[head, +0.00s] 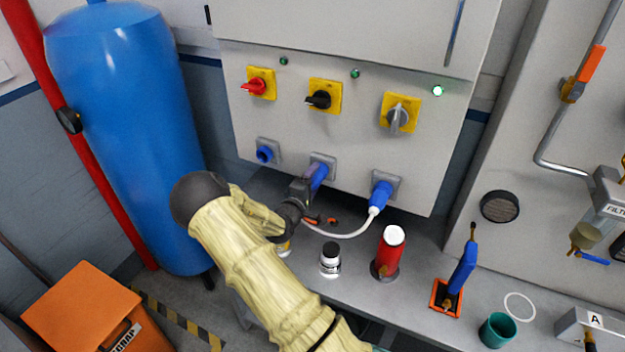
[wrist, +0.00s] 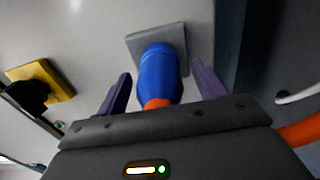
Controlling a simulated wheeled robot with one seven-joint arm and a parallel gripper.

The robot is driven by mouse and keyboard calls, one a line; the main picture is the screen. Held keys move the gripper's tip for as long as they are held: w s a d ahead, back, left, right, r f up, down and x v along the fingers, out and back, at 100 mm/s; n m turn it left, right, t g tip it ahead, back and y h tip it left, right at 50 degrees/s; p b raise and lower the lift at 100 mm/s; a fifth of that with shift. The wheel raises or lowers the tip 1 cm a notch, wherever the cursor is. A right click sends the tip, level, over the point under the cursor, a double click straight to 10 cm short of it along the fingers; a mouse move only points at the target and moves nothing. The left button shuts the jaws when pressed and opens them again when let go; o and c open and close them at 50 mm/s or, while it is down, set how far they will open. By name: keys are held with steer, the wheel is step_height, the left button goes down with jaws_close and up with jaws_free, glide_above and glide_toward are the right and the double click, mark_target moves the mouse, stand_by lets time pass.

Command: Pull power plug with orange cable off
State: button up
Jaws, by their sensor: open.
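The blue power plug (wrist: 158,75) with the orange cable (wrist: 157,103) sits in a grey wall socket plate (wrist: 170,38) in the wrist view. The cable leaves the plug toward my gripper, is hidden behind the gripper body, and shows again at the right edge. My gripper (wrist: 160,70) is open, with one purple finger on each side of the plug. Gaps show between the fingers and the plug. In the head view the plug (head: 319,176) is in the middle socket, and my gripper (head: 308,186) is at it. My gripper partly hides the plug there.
A second blue plug (head: 381,195) with a white cable (head: 350,234) is in the right socket. A blue fitting (head: 265,154) is at the left socket. Rotary switches stand above. A black-capped bottle (head: 330,260) and a red cylinder (head: 389,252) stand on the bench below.

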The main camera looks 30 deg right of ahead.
steer(key=c, duration=1.3)
steer(key=shift+a, duration=0.1)
steer(key=shift+p+v, duration=0.35)
steer(key=shift+v, duration=2.6)
